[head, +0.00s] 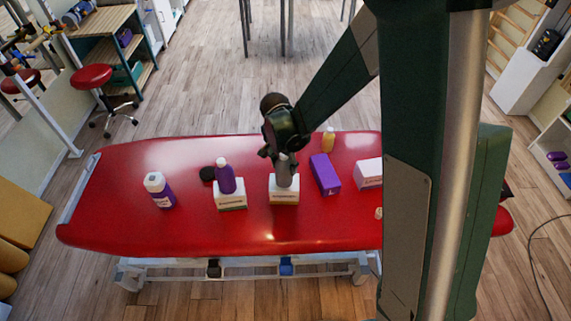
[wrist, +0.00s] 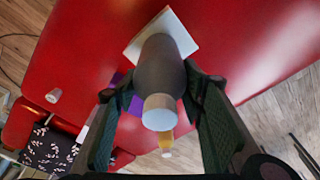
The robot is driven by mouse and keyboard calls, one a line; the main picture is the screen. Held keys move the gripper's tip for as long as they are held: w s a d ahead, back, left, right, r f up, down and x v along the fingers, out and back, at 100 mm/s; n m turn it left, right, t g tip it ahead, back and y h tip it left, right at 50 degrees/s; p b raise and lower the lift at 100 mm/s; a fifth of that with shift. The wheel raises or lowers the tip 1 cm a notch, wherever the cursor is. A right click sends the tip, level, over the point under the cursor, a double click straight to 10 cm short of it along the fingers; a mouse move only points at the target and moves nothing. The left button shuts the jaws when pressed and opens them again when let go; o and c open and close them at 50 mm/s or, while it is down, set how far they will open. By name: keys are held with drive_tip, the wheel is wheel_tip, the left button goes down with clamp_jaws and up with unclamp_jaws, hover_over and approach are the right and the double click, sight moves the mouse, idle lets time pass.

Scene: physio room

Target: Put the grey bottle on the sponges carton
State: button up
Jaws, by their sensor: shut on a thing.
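My gripper (head: 285,156) is shut on the grey bottle (head: 285,175), pointing down over the red table. In the wrist view, the grey bottle (wrist: 160,75) is between the two dark fingers, with its pale cap toward the camera. The bottle is roughly upright, its lower end over a white carton (head: 284,197); whether it touches the carton top I cannot tell. The carton also shows behind the bottle in the wrist view (wrist: 136,48). Its label is too small to read, so I cannot confirm that it is the sponges carton.
On the red table (head: 130,215), a purple bottle (head: 225,177) stands on another white carton (head: 231,200). A white-and-purple bottle (head: 158,190), black round item (head: 207,173), purple box (head: 325,174), yellow bottle (head: 328,140) and white box (head: 368,172) are around. The table's left end is clear.

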drive_tip(key=o, duration=1.2)
drive_tip(key=shift+s+a+r+p, duration=0.15)
drive_tip(key=shift+s+a+r, duration=0.05)
drive_tip(key=shift+r, duration=1.8)
drive_tip(key=shift+s+a+r+p, duration=0.2)
drive_tip(key=shift+s+a+r, duration=0.05)
drive_tip(key=shift+r, duration=1.75)
drive_tip(key=shift+s+a+r+p, duration=0.15)
drive_tip(key=shift+s+a+r, duration=0.05)
drive_tip(key=shift+r, duration=1.8)
drive_tip(key=shift+r, duration=0.1)
